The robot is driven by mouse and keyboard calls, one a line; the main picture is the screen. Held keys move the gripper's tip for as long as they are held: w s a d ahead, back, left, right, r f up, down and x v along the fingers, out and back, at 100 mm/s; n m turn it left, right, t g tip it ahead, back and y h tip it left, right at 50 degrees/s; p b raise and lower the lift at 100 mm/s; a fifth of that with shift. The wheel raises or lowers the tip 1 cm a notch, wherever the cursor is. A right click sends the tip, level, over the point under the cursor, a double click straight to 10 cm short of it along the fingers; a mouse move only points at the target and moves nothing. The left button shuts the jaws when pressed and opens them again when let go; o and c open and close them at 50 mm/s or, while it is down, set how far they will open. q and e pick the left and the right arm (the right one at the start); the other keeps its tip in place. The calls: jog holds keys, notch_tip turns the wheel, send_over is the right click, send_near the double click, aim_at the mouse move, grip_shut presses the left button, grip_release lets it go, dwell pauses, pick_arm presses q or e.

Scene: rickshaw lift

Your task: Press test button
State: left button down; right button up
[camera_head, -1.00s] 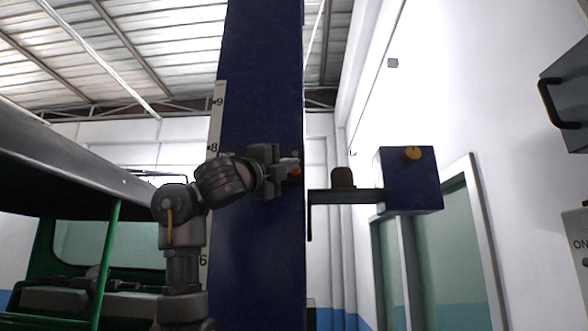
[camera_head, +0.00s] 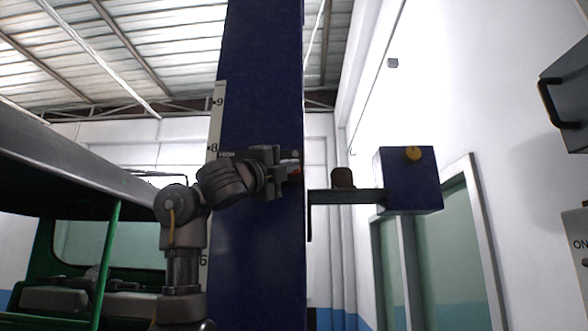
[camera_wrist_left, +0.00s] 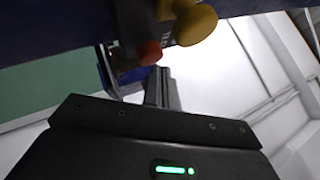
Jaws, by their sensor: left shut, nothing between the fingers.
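My left gripper (camera_head: 290,166) is shut and empty in front of the blue column (camera_head: 262,60), near its right edge at about middle height. A small red part (camera_head: 294,170) shows right at its fingertips in the head view. In the left wrist view a red-tipped dark part (camera_wrist_left: 150,53) and a rounded yellow knob (camera_wrist_left: 195,25) stick out side by side from a dark blue surface. My shut fingers (camera_wrist_left: 160,76) are close below the red tip. I cannot tell whether they touch it, or which part is the test button. My right gripper is not in view.
A blue box (camera_head: 410,185) with a yellow knob sits on a bracket right of the column. A white height scale (camera_head: 214,125) runs along the column's left side. A green-framed rickshaw (camera_head: 80,235) stands at left. A grey cabinet with a black handle (camera_head: 548,103) is at far right.

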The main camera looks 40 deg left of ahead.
pick_arm(q)
jog(key=shift+w+a, duration=0.3)
jog(key=shift+w, duration=0.05)
dwell(0.5)
dwell(0.3)
jog(key=shift+s+d+b, duration=0.5)
jog(key=shift+s, duration=0.2)
jog(key=s+d+b, duration=0.1)
jog(key=s, duration=0.1)
jog(key=s+d+b, duration=0.2)
dwell(0.3)
